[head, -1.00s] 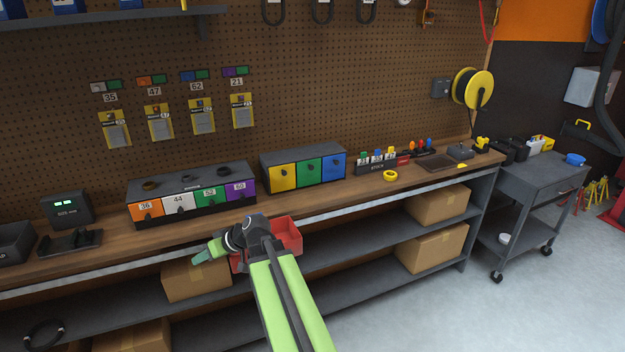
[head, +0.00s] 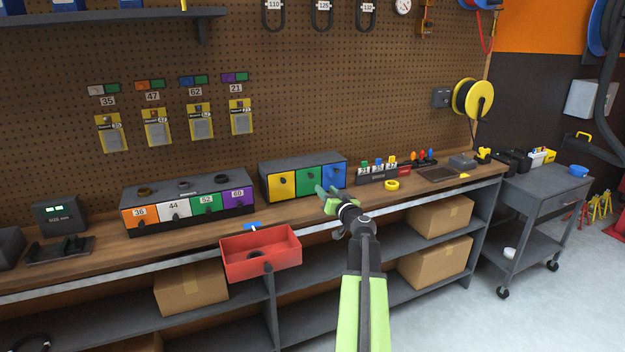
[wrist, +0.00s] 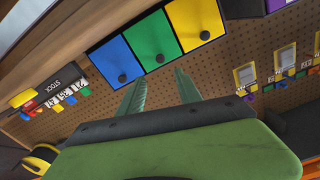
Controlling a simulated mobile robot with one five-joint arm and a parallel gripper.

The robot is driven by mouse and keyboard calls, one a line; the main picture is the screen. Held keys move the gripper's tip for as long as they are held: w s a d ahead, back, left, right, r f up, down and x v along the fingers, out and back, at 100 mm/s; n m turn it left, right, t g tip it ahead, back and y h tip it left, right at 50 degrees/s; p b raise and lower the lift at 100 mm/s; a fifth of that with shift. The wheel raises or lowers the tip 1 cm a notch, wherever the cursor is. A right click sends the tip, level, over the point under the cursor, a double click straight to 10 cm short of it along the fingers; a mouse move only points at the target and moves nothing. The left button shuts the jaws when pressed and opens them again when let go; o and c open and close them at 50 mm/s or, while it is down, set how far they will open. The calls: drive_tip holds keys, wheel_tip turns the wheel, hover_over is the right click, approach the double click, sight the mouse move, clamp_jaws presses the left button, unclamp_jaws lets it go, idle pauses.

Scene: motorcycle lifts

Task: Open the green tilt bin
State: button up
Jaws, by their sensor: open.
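The green tilt bin (head: 308,178) is the middle front of a dark three-bin unit on the workbench, between a yellow bin (head: 281,184) and a blue bin (head: 335,175). Its front looks closed and flush. In the wrist view, the green bin (wrist: 150,40) has a dark round knob (wrist: 160,58) low on its face. My gripper (head: 325,197) is in front of the unit near the green and blue bins. Its two green fingers (wrist: 161,80) are apart and empty, pointing toward the bins. The fingers appear short of the knob; contact is not visible.
A four-bin unit (head: 188,183) with numbered orange, white, green and purple fronts stands left. A red open box (head: 262,256) is at the bench's front edge. A yellow tape ring (head: 392,185) and a stock rack (head: 378,174) are right of the bins. Pegboard rises behind.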

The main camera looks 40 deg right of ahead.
sight(312, 176)
drive_tip(key=x, duration=1.1)
drive_tip(key=shift+w+d, duration=0.1)
drive_tip(key=shift+w, duration=0.25)
clamp_jaws()
idle(0.6)
